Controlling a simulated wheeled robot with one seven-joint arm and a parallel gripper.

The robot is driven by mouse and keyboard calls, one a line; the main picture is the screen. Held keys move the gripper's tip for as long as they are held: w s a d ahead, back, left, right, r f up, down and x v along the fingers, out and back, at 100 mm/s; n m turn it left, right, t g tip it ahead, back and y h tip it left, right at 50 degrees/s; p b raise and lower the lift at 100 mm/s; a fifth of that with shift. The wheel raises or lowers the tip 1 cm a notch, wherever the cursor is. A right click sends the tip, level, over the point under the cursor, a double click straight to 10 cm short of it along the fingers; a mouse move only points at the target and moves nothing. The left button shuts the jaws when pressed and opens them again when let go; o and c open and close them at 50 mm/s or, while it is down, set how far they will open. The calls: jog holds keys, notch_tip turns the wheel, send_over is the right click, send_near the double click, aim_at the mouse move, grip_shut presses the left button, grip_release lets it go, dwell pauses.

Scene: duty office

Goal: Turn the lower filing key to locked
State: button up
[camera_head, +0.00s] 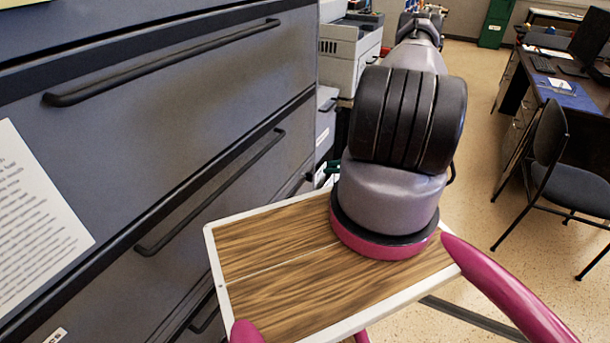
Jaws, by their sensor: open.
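I cannot make out the lower filing key or its lock in the head view. A grey filing cabinet (190,105) with long black bar handles fills the left side. Its drawer fronts look shut. A small dark green item (330,168) shows just beyond the cabinet, partly hidden by my arm; I cannot tell what it is. My arm stretches away from me toward the back of the room. Its far end is small and cluttered at the top edge, and I cannot make out my gripper there.
A printed sheet (32,205) is on the cabinet front. A light grey office machine (345,48) stands beyond the cabinet. A dark chair (562,165) and a desk (575,98) with a keyboard are on the right. The speckled floor (482,160) between is clear.

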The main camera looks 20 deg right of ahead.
aim_at(310, 181)
jog(key=shift+m+t, duration=0.3)
jog(key=shift+m, duration=0.2)
jog(key=w+a+f, duration=0.6)
jog(key=f, duration=0.1)
jog(key=shift+w+f, duration=0.1)
jog(key=shift+w, duration=0.3)
jog(key=shift+h, duration=0.3)
grip_shut()
